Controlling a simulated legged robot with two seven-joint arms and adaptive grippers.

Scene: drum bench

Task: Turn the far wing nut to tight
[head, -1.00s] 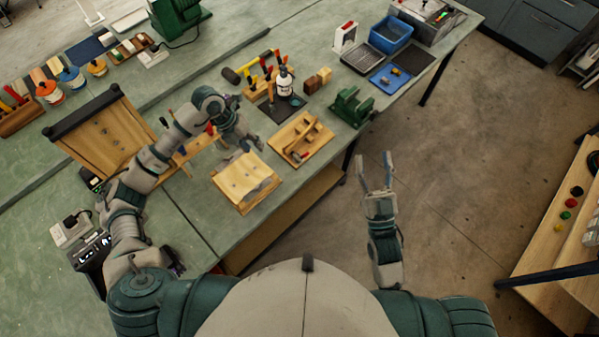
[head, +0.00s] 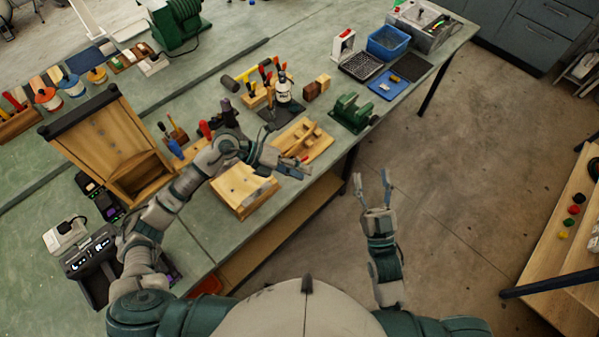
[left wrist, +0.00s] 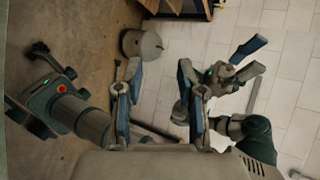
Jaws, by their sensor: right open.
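I cannot make out the far wing nut in either view. A pale wooden box (head: 232,189) with small dark spots on its top sits at the front bench edge, partly covered by my left forearm. My left gripper (head: 298,167) is over the front edge of a wooden tray (head: 318,150), right of the box. In the left wrist view its two fingers (left wrist: 158,88) stand apart with nothing between them. My right gripper (head: 372,177) is open and empty over the floor, off the bench; it also shows in the left wrist view (left wrist: 247,60).
A tall wooden cabinet (head: 100,140) stands left of the box. A green vise (head: 351,112), white bottle (head: 283,90) and blue bin (head: 389,43) are further right on the bench. A wooden shelf (head: 550,270) stands at the right. The floor between is clear.

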